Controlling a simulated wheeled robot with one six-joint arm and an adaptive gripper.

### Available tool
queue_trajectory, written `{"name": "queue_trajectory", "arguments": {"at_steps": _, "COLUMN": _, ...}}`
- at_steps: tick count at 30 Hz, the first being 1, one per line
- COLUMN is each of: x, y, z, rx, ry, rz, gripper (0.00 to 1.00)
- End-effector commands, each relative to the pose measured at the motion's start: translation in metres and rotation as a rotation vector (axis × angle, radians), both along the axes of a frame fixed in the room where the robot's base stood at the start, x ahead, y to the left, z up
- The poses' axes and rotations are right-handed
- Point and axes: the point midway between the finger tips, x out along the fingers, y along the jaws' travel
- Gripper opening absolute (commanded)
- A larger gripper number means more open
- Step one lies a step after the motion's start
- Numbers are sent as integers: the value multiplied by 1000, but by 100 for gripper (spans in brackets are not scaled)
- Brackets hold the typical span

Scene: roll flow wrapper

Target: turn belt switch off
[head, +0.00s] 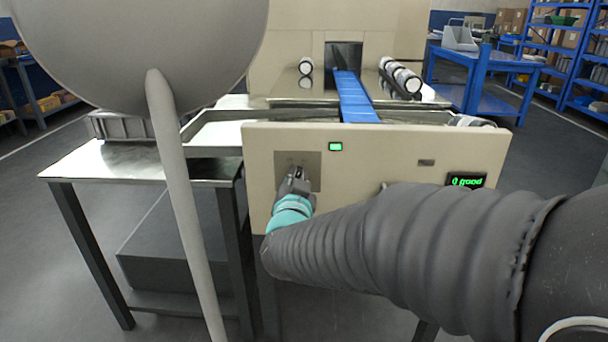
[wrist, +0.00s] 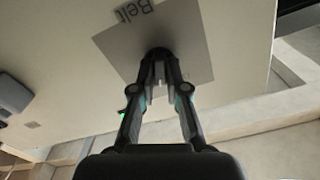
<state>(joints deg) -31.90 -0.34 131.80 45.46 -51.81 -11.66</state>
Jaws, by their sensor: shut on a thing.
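The belt switch is a dark knob (wrist: 159,53) on a grey square plate (wrist: 196,42) marked "Belt" in the wrist view. In the head view the plate (head: 313,163) is at the left of the machine's beige front panel (head: 400,150). My gripper (wrist: 160,78) is in front of the plate, with its fingers shut on the knob. The fingers hide part of the knob, and its exact angle cannot be told. My gripper also shows in the head view (head: 297,176), at the plate's lower left.
A green lit indicator (head: 335,146) is right of the plate, and a display (head: 466,181) reads "0 good". A blue belt (head: 354,96) runs behind the panel, with white and black rolls (head: 402,77) beside it. A metal table (head: 130,160) stands at left.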

Motion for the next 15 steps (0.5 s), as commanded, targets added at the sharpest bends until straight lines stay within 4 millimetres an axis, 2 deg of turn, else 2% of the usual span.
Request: {"name": "queue_trajectory", "arguments": {"at_steps": 15, "x": 0, "y": 1, "z": -5, "rx": -478, "ry": 33, "rz": 4, "gripper": 0}}
